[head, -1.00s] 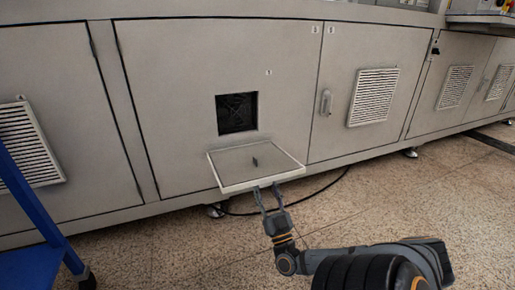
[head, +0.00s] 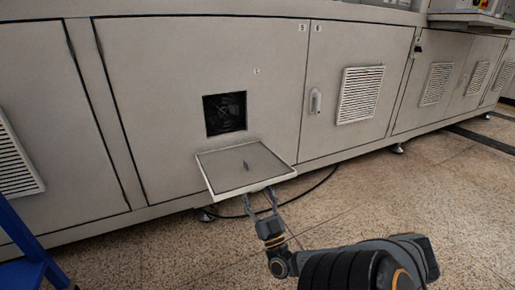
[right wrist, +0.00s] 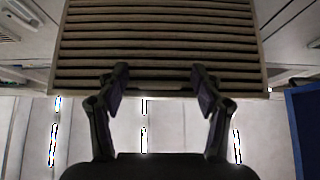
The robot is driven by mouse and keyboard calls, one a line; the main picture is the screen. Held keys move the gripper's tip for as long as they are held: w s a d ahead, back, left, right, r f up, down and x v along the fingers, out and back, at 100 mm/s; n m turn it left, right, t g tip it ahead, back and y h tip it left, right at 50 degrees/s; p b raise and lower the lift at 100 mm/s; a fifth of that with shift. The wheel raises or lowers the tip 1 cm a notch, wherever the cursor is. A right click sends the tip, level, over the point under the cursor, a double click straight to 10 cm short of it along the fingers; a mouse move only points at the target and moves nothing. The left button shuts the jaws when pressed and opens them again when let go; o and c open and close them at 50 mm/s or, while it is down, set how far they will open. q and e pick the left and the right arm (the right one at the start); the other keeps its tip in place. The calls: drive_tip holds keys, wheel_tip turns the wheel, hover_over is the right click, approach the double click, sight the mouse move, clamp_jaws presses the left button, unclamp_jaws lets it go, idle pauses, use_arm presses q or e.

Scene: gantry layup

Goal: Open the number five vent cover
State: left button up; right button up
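The vent cover (head: 222,172) on the panel marked 5 is swung down and juts out nearly flat below a dark square opening with a fan (head: 225,114). Its inner face is up, with a small dark part in the middle. My right gripper (head: 261,198) is below the cover's front edge with its fingers spread. In the right wrist view the cover's slatted face (right wrist: 160,45) fills the top, and the open fingers (right wrist: 159,82) hold nothing between them; whether they touch it I cannot tell. My left gripper is not in view.
The panel marked 6 with a shut slatted vent (head: 360,95) and a handle (head: 315,101) is to the right. Another slatted vent (head: 16,160) is at far left. A blue frame (head: 25,245) stands at lower left. A dark cable lies on the floor (head: 400,195), which is otherwise clear in front.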

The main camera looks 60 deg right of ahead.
drive_tip(key=shift+s, duration=0.1)
drive_tip(key=v, duration=1.2)
idle(0.4)
